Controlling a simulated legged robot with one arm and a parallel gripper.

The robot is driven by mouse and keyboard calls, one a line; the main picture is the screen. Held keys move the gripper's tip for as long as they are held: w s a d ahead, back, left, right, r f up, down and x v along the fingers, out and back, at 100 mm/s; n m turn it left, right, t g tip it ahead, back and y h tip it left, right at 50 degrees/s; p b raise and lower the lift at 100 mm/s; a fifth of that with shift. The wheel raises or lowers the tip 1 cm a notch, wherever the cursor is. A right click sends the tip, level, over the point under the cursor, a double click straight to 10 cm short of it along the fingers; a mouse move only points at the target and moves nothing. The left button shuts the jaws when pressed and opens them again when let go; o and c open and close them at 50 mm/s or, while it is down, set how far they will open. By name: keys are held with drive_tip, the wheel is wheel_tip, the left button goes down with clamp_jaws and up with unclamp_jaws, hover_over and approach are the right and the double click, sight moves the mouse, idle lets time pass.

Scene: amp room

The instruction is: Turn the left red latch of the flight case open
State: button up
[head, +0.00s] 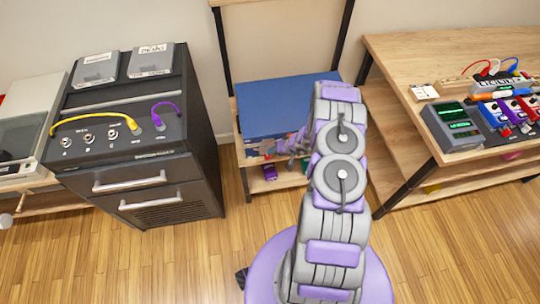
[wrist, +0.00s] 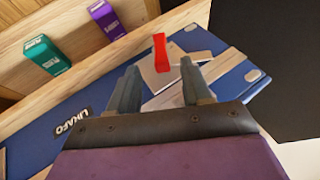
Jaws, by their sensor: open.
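The blue flight case (head: 283,97) sits on a wooden shelf unit, and its blue face fills the middle of the wrist view (wrist: 62,115). One red latch (wrist: 160,52) stands up from a pale metal plate on that face. No second red latch shows, and my arm hides part of the case in the head view. My gripper (wrist: 159,67) is open, with one finger on each side of the latch in the picture. The fingertips look close to it, but I cannot tell whether they touch. In the head view my gripper (head: 289,146) is at the case's front.
A dark amp cabinet (head: 140,150) with cables is on the left. A wooden table (head: 420,50) with pedals is on the right. Open floor lies in front.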

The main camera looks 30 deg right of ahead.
drive_tip(key=b+x, duration=0.1)
drive_tip(key=x, duration=0.3)
drive_tip(key=shift+w+a+f, duration=0.1)
drive_tip(key=shift+w+f, duration=0.05)
drive_tip(key=shift+f, duration=0.15)
drive_tip(key=shift+w+a+f, duration=0.25)
drive_tip(key=shift+w+f, duration=0.3)
drive_tip(key=shift+s, duration=0.1)
clamp_jaws()
